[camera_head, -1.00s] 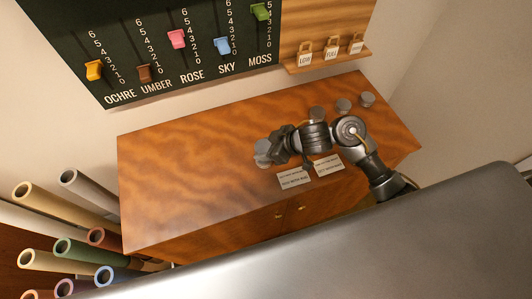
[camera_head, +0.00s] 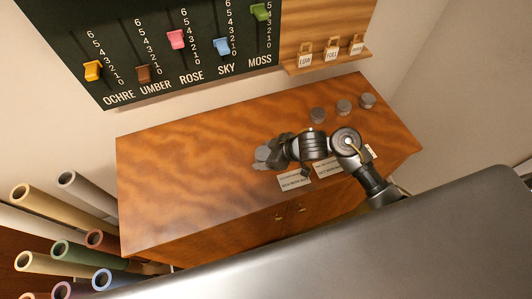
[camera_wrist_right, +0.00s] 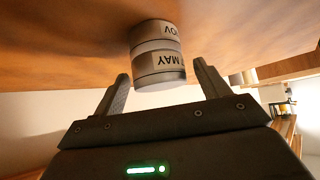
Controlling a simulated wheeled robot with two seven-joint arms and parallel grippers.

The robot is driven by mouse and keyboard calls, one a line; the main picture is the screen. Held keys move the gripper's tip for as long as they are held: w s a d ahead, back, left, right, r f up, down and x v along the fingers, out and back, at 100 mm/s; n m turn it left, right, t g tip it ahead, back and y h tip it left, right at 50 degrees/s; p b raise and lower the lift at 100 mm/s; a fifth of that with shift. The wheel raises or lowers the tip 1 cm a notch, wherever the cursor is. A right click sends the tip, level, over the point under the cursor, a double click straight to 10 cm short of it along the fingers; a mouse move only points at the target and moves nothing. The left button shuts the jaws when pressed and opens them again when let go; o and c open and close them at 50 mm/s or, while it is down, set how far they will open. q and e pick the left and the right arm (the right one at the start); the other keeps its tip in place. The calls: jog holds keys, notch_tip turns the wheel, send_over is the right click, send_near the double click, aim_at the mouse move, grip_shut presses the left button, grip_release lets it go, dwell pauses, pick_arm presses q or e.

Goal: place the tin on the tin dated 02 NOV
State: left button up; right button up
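Two round grey tins stand stacked in the right wrist view, which looks upside down. The tin with a label reading NOV (camera_wrist_right: 153,31) is against the table top; the rest of its label is hidden. The tin labelled MAY (camera_wrist_right: 158,64) sits on it, roughly aligned. My right gripper (camera_wrist_right: 162,88) is open, with a finger on each side of the MAY tin and a visible gap to both. In the head view the stack (camera_head: 261,154) shows just left of my right gripper (camera_head: 270,153), partly hidden by it. My left gripper is out of view.
Three more grey tins, one of them at the middle (camera_head: 343,107), stand at the back right of the wooden cabinet top (camera_head: 190,170). White cards (camera_head: 293,180) lie along its front edge. The left part is clear. Padlocks (camera_head: 331,54) stand on a wall shelf.

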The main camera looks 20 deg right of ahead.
jog(key=shift+r, duration=0.1)
jog(key=shift+d+r, duration=0.1)
jog(key=shift+r, duration=0.15)
jog(key=p+v, duration=0.2)
jog(key=v, duration=0.9)
jog(key=shift+s+d+r+p, duration=0.15)
jog(key=shift+s+r+p, duration=0.1)
jog(key=shift+p, duration=0.1)
